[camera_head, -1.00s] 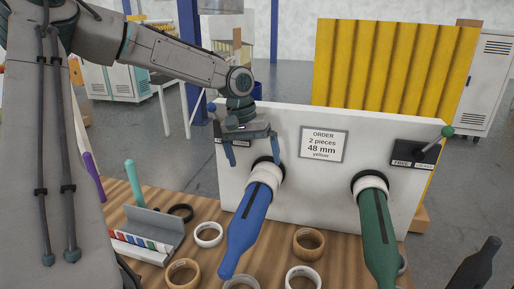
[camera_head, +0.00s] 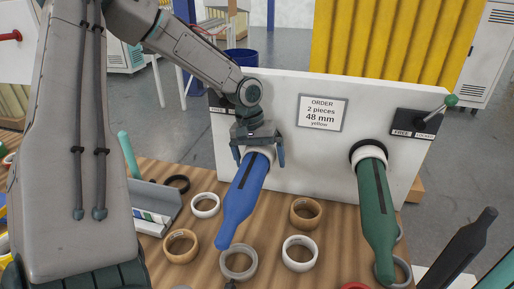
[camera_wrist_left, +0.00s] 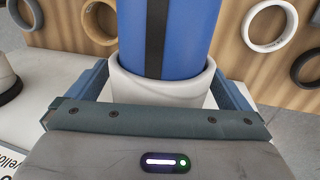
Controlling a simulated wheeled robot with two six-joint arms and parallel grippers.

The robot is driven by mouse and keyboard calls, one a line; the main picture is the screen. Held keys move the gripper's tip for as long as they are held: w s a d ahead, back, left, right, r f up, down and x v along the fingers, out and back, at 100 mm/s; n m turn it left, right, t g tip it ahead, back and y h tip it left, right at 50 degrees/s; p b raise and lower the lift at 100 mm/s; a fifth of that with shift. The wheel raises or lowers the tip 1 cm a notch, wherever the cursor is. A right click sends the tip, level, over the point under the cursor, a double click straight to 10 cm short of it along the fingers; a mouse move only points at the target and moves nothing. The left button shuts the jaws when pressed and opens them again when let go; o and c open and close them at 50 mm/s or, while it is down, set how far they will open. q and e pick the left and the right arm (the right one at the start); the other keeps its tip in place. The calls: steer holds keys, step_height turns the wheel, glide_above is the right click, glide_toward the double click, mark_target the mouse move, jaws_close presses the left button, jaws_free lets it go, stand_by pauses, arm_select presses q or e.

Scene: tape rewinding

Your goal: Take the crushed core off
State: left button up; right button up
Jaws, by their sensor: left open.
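A blue bottle-shaped spindle (camera_head: 240,203) with a dark stripe sticks out from the white panel (camera_head: 285,98). A white core (camera_wrist_left: 160,88) sits around its base; its rim looks uneven in the wrist view, and the head view shows only a little of it. My left gripper (camera_head: 259,154) is open, with one finger on each side of this core. In the wrist view the left gripper's fingers (camera_wrist_left: 162,82) flank the core with the blue spindle (camera_wrist_left: 165,35) between them. I cannot tell whether they touch it. My right gripper is not in view.
A green spindle (camera_head: 376,215) with another white core (camera_head: 370,152) stands to the right. A lever with a green knob (camera_head: 451,100) is at the panel's upper right. Several tape rings, including a tan one (camera_head: 305,212), lie on the wooden table (camera_head: 205,260) in front.

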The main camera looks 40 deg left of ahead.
arm_select(q)
steer(key=shift+f, duration=0.15)
steer(key=c, duration=0.9)
steer(key=shift+c, duration=0.2)
steer(key=shift+r, duration=0.2)
